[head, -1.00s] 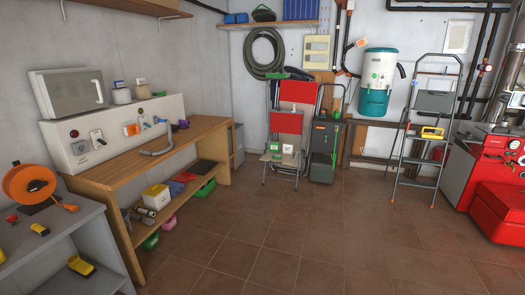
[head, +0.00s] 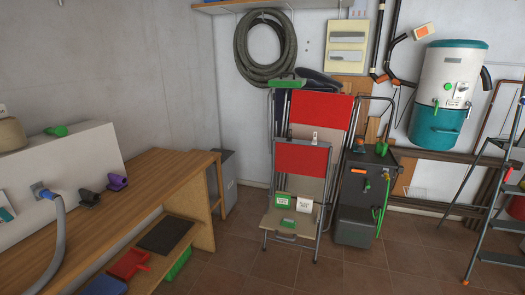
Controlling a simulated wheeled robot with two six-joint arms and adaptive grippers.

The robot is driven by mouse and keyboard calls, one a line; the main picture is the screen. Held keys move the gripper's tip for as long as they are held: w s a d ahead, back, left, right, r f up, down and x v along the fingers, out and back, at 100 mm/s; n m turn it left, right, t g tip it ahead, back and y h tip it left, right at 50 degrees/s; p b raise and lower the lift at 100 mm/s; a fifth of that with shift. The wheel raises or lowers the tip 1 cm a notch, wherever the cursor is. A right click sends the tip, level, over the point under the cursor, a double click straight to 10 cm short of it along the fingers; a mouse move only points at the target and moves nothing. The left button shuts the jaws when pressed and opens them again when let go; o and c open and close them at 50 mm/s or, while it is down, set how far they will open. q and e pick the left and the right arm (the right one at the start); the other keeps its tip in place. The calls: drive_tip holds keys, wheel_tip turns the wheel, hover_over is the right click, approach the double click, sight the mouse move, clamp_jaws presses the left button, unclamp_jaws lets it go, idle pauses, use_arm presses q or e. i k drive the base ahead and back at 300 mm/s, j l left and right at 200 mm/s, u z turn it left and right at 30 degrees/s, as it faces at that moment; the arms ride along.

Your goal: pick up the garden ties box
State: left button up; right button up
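Two small boxes stand side by side on the beige seat of a folding chair (head: 302,158) with a red back, near the middle of the head view. The left one is a green and white box (head: 283,199). The right one is a mostly white box (head: 304,204) with some dark or green print. The print is too small to read, so I cannot tell which is the garden ties box. Neither of my grippers is in view.
A wooden workbench (head: 150,180) runs along the left wall, with a red dustpan-like item (head: 129,264) on its lower shelf. A dark grey cabinet (head: 362,195) stands right of the chair, and a stepladder (head: 495,200) at the far right. Tiled floor before the chair is clear.

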sight(283, 199)
drive_tip(key=i+j, duration=0.1)
drive_tip(key=i, duration=2.5)
drive_tip(key=l+z, duration=0.05)
drive_tip(key=l, duration=0.05)
